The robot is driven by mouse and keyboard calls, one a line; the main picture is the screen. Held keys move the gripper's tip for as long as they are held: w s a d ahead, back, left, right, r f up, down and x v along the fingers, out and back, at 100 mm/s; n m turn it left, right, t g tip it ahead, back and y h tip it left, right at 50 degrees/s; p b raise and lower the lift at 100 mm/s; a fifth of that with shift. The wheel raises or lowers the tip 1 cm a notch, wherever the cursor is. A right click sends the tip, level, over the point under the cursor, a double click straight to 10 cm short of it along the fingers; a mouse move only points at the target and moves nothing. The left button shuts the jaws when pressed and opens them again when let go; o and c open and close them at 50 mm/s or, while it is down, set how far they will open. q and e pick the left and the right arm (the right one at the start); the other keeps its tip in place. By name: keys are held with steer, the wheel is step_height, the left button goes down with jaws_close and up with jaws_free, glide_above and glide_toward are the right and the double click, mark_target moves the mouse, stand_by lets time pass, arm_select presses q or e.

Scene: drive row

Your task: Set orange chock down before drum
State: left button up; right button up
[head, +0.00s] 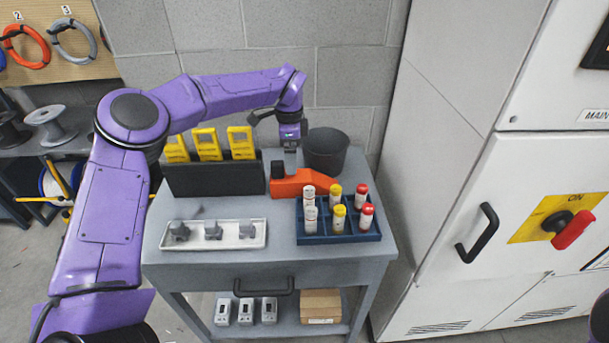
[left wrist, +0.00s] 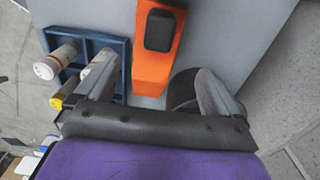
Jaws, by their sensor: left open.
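My left gripper (head: 290,152) reaches over the back of the grey cart, its fingers spread and empty in the left wrist view (left wrist: 158,92). Close to it on the cart top lies an orange item (head: 300,182) with a black block at its left end. It also shows in the left wrist view (left wrist: 153,66), ahead of and between the fingers. I cannot tell whether it is the chock, and no other orange wedge shows. My right gripper is out of view.
The cart (head: 200,265) carries a dark bucket (head: 326,150), a blue rack (head: 340,236) of capped tubes, a white tray (head: 250,240) with grey parts and a black holder (head: 212,180) of yellow devices. A white cabinet (head: 520,230) stands close at right.

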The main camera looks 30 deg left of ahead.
mark_target(289, 177)
arm_select(q)
steer(key=shift+s+d+f+p, duration=0.1)
steer(key=shift+s+f+p, duration=0.75)
steer(key=shift+f, duration=0.4)
steer(key=f, duration=0.1)
steer(key=w+f+p, duration=0.1)
steer(key=f, duration=0.3)
steer(key=shift+w+d+p, duration=0.2)
steer(key=shift+w+p, duration=0.05)
steer(key=shift+p, duration=0.05)
steer(key=shift+s+a+f, duration=0.1)
steer(key=shift+f, duration=0.05)
steer(key=shift+s, duration=0.3)
steer(key=shift+c, duration=0.4)
steer(key=shift+w, duration=0.1)
steer(key=c, duration=1.4)
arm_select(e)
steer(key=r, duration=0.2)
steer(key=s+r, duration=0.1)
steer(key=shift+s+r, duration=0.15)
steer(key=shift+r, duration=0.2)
arm_select(q)
steer(key=shift+r, duration=0.25)
